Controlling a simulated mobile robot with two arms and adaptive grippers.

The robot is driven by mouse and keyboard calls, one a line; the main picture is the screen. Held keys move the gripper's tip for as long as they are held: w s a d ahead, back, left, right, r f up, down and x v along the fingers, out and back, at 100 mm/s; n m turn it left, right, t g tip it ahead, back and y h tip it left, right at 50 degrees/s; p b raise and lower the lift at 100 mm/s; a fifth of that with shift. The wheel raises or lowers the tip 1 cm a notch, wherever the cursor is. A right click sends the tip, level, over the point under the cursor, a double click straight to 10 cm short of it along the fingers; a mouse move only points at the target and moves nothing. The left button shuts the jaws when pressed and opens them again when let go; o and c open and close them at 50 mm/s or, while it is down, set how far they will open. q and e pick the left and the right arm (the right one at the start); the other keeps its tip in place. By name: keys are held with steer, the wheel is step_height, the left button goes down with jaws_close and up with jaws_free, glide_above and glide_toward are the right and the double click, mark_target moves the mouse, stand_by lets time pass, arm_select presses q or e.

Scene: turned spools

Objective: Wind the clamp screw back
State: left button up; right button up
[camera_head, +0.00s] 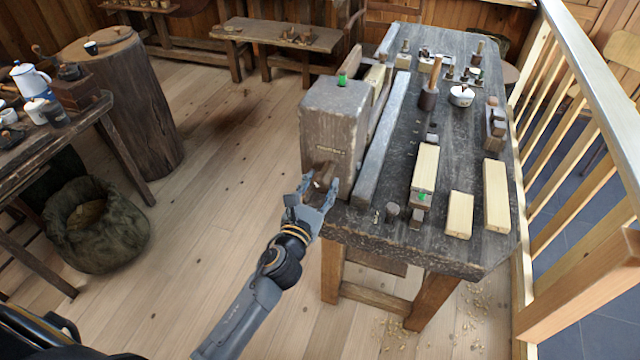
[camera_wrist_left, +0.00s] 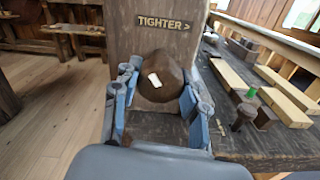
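The clamp screw (camera_head: 323,174) is a dark brown rounded knob on the near face of a big grey-brown wooden block (camera_head: 334,118) at the bench's left end. In the left wrist view the knob (camera_wrist_left: 157,80) carries a small white mark, and a plate above it reads "TIGHTER >" (camera_wrist_left: 164,22). My left gripper (camera_head: 317,193) is at the knob, its fingers spread to either side. In the left wrist view the fingers (camera_wrist_left: 160,96) flank the knob closely; whether they touch it I cannot tell. My right gripper is not in view.
The dark workbench (camera_head: 370,225) holds pale wood blocks (camera_head: 459,214), a mallet (camera_head: 430,88), a white pot (camera_head: 461,95) and small tools. A green-topped piece (camera_head: 423,199) stands near its front. A pale railing (camera_head: 580,90) runs along the right.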

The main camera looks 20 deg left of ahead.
arm_select(q)
steer(key=c, duration=0.4)
